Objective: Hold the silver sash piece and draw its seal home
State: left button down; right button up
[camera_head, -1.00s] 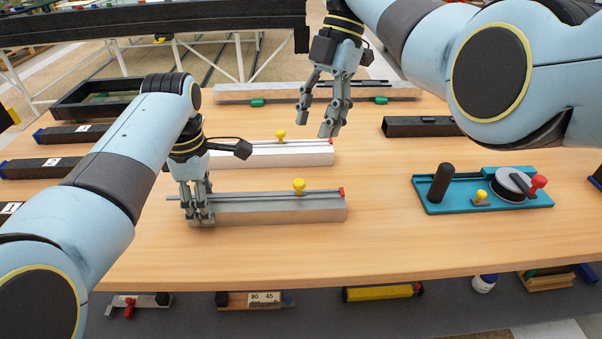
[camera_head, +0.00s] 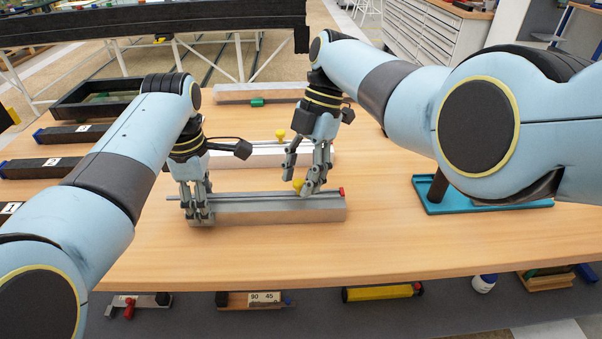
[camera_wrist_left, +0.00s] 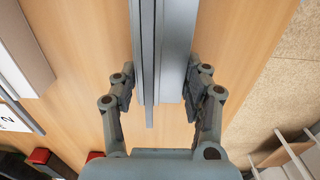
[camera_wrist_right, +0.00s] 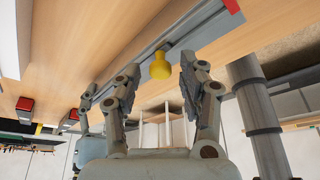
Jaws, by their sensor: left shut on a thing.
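The silver sash piece (camera_head: 270,211) lies on the wooden table, with a thin grey seal (camera_head: 240,195) along its top, a yellow knob (camera_head: 298,184) on it and a red end block (camera_head: 341,192) at the right. My left gripper (camera_head: 199,218) is shut on the sash piece's left end; the left wrist view shows a finger on each side of the piece (camera_wrist_left: 172,60). My right gripper (camera_head: 307,187) is at the yellow knob. In the right wrist view its fingers (camera_wrist_right: 155,85) are apart, with the yellow knob (camera_wrist_right: 160,66) between them and a gap visible.
A white sash piece (camera_head: 235,159) with its own yellow knob lies just behind, partly hidden by my grippers. Another silver piece (camera_head: 235,93) lies at the back. A teal fixture (camera_head: 470,207) is at the right, partly behind my right arm. The table's front is clear.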

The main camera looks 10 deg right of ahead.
grip_shut()
jog(key=d, duration=0.6)
jog(key=shift+s+d, duration=0.2)
jog(key=shift+d, duration=0.35)
pick_arm(q)
jog(key=shift+a, duration=0.1)
pick_arm(e)
jog(key=shift+o, duration=0.7)
grip_release()
jog(key=shift+o, duration=0.2)
jog(key=shift+a, duration=0.1)
